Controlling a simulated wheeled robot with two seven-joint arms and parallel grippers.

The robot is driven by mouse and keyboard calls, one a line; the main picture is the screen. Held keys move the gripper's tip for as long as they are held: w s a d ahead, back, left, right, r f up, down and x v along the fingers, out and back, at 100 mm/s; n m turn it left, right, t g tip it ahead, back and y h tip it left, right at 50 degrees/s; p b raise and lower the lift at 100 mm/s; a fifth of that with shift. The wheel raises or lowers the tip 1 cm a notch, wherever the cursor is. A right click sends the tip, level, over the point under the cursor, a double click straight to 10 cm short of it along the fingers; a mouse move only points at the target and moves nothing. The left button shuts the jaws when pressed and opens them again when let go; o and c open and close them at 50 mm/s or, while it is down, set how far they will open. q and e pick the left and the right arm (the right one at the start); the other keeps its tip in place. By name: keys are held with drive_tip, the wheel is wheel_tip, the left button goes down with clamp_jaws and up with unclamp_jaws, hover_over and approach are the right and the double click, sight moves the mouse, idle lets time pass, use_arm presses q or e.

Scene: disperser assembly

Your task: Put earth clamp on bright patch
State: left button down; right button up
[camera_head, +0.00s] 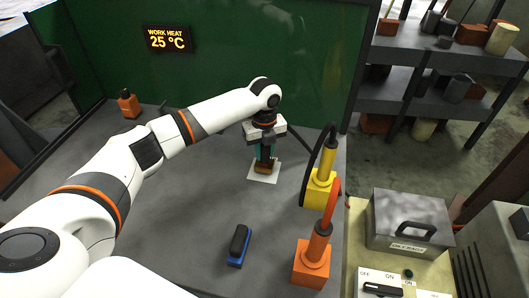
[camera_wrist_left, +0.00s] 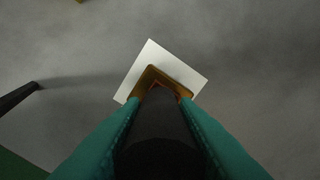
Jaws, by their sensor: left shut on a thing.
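My left gripper (camera_head: 264,155) points down over the table and is shut on the earth clamp (camera_head: 262,168). The clamp has a dark body and a copper-brown foot. In the left wrist view the dark clamp body (camera_wrist_left: 158,125) stands between the teal fingers, with its brown foot (camera_wrist_left: 155,79) at the far end. The foot is over the bright patch (camera_head: 256,177), a pale square on the grey table. The patch (camera_wrist_left: 152,55) shows around the far side of the foot in the left wrist view. I cannot tell whether the foot touches it. My right gripper is not in view.
A yellow holder (camera_head: 319,187) with a black cable stands right of the patch. An orange holder (camera_head: 312,262) is nearer. A blue-and-black brush-like block (camera_head: 239,246) lies in front. A small orange item (camera_head: 128,104) stands back left. A green screen (camera_head: 270,50) closes the rear.

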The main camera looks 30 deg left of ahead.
use_arm(q)
drive_tip(key=shift+f, duration=0.55)
drive_tip(key=c, duration=1.1)
unclamp_jaws()
drive_tip(key=shift+f, duration=0.1)
wheel_tip(320, 180, up, 12)
drive_tip(key=shift+r+b, duration=0.1)
drive_tip(key=shift+b, duration=0.3)
